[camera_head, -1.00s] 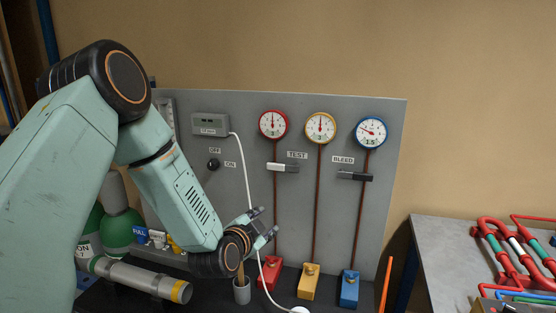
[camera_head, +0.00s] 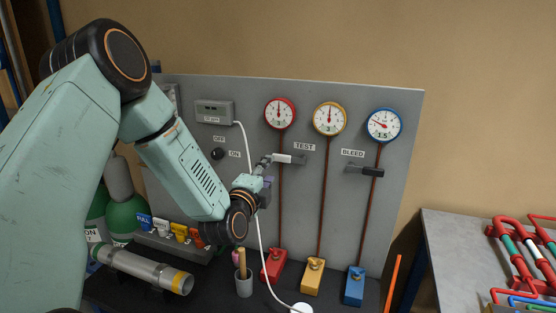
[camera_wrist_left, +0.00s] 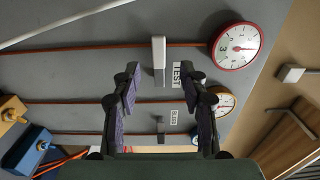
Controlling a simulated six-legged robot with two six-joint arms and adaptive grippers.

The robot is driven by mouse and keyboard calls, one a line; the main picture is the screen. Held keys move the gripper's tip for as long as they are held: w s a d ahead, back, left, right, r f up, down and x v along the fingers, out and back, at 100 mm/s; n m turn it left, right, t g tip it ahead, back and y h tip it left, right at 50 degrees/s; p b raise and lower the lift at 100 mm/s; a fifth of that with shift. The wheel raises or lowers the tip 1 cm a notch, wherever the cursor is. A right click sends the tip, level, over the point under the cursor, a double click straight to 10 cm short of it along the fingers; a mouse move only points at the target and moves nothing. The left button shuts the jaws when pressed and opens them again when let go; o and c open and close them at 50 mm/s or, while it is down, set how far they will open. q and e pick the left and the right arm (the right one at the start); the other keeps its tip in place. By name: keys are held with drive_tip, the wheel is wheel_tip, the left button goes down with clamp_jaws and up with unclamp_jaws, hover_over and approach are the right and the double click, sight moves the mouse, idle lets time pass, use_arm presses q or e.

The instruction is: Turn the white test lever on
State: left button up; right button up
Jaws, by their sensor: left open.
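The white test lever (camera_head: 283,158) sticks out sideways to the left below the TEST label on the grey panel. In the left wrist view the white lever (camera_wrist_left: 158,50) lies just ahead of the fingertips, roughly centred between them. My left gripper (camera_head: 265,166) is at the left end of the lever in the head view. In the left wrist view my left gripper (camera_wrist_left: 162,78) is open, its two purple-padded fingers apart with nothing held. Whether a finger touches the lever cannot be told. My right gripper is out of view.
The dark BLEED lever (camera_head: 366,171) is to the right on the panel (camera_head: 225,88). A white cable (camera_head: 256,215) hangs from a grey box (camera_head: 214,111) past my gripper. Gauges (camera_head: 280,113) sit above, and a cup (camera_head: 244,285) of tools stands below.

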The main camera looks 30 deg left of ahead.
sight(281, 159)
use_arm(q)
drive_tip(key=x, duration=0.4)
drive_tip(key=d+x, duration=0.1)
drive_tip(key=x, duration=0.1)
drive_tip(key=shift+w+f, duration=0.1)
drive_tip(key=shift+w, duration=0.05)
drive_tip(key=shift+w+a+p, duration=0.3)
drive_tip(key=shift+w+a, duration=0.35)
drive_tip(key=shift+w, duration=0.05)
drive_tip(key=shift+w+d, duration=0.15)
drive_tip(key=shift+w, duration=0.05)
drive_tip(key=shift+d, duration=0.2)
drive_tip(key=shift+c, duration=0.9)
drive_tip(key=shift+s+a, duration=0.15)
drive_tip(key=shift+a, duration=0.1)
drive_tip(key=c, duration=0.4)
drive_tip(key=shift+d, duration=0.1)
clamp_jaws()
